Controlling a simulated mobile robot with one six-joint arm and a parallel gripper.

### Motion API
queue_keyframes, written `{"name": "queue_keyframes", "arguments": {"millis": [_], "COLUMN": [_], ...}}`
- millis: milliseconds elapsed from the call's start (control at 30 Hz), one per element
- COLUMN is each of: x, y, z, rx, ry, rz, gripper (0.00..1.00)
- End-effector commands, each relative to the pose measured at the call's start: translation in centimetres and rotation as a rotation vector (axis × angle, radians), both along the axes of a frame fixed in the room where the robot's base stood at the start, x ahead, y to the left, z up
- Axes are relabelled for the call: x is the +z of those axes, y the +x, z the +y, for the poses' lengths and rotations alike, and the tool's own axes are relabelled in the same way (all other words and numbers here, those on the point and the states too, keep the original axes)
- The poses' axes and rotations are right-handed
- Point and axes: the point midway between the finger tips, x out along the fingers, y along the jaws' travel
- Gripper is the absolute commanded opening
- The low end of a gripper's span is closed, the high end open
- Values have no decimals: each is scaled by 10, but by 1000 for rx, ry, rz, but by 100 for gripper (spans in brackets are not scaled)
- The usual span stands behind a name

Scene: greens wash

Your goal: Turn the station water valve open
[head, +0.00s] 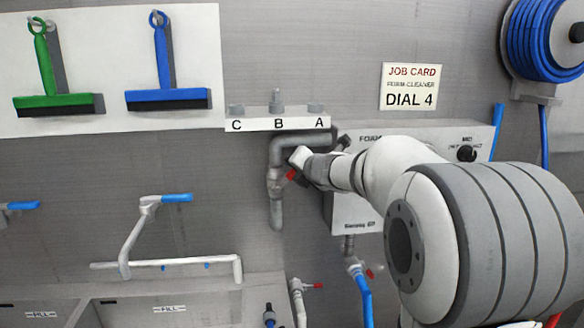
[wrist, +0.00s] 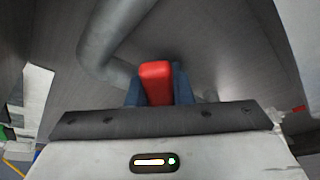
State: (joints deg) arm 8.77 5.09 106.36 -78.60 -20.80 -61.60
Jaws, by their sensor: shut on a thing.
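The station water valve sits on a grey pipe (head: 277,212) that hangs below the A-B-C label plate. Its red handle (head: 291,175) shows just beside the tip of my gripper (head: 299,160) in the head view. In the wrist view the red handle (wrist: 156,72) stands between the two dark blue-grey fingers of my gripper (wrist: 157,92), which are shut on it. The pipe (wrist: 103,45) passes behind it at the upper left. My gripper hides part of the valve body, and I cannot tell the handle's exact angle.
A foam cleaner box (head: 355,212) hangs right behind my arm, with a blue hose (head: 365,295) and another red handle below. A sink tap with a blue lever (head: 177,198) is at left. A blue hose reel (head: 545,40) hangs upper right. Squeegees (head: 165,75) hang upper left.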

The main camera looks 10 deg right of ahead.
Motion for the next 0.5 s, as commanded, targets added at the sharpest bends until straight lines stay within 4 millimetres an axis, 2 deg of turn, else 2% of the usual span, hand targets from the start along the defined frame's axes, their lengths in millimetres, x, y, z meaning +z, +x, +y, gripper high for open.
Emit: {"name": "queue_keyframes", "arguments": {"millis": [33,267,300,500], "x": [8,8,8,6], "y": [0,0,0,0], "z": [-3,-6,-6,-7], "rx": [-7,-11,-12,-12], "ry": [1,3,4,4], "rz": [-13,-13,-13,-8], "gripper": [0,0,21,38]}}
